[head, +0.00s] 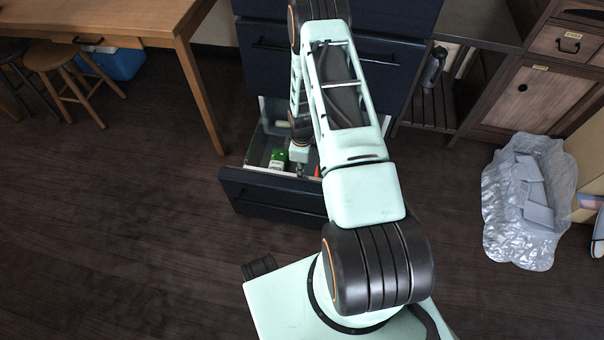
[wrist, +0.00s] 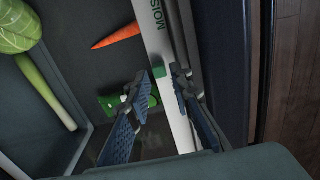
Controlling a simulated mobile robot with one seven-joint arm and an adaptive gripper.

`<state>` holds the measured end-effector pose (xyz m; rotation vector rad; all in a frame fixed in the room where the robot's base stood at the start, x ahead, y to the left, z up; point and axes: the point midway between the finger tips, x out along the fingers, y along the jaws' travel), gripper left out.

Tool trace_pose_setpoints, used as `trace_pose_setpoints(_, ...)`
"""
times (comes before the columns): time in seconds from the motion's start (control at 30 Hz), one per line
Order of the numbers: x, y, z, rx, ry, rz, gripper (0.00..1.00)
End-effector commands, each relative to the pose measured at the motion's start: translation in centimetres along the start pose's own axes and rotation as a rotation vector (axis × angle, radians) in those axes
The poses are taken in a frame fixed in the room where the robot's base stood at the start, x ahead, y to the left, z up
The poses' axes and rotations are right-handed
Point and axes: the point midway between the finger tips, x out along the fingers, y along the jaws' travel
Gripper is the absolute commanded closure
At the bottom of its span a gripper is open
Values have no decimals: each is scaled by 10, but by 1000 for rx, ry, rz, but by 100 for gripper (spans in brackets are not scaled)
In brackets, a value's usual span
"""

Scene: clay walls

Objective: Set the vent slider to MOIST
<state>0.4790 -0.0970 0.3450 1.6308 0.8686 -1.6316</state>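The pale vent strip (wrist: 154,40) runs along the front rim of the open drawer in the wrist view, with MOIST printed near the top of the picture. A small green slider knob (wrist: 158,72) sits on the strip below the lettering. My gripper (wrist: 163,82) is open. One finger is on the drawer's inner side and the other on its outer side, with the knob between the tips. I cannot tell whether either finger touches it. In the head view my arm reaches down into the drawer (head: 272,187) and hides the strip.
A carrot (wrist: 117,36), a leafy vegetable (wrist: 15,30) and a green object (wrist: 108,103) lie in the drawer. A wooden table (head: 145,20) stands at the left, with stools (head: 52,58) beside it. A wrapped bundle (head: 527,200) lies at the right.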

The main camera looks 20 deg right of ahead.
Motion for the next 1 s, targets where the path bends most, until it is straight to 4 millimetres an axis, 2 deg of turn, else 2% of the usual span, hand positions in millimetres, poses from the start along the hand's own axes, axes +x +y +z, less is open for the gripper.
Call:
trace_pose_setpoints(0.03, 9, 0, 0, 0, 0, -1, 80)
trace_pose_setpoints(0.2, 21, 0, 0, -1, 0, 1, 80)
trace_pose_setpoints(0.5, 22, 0, 0, -1, 0, 1, 80)
trace_pose_setpoints(0.7, 22, 0, 0, 0, 0, 1, 100)
trace_pose_setpoints(1.0, 22, 0, 0, 0, 0, 1, 100)
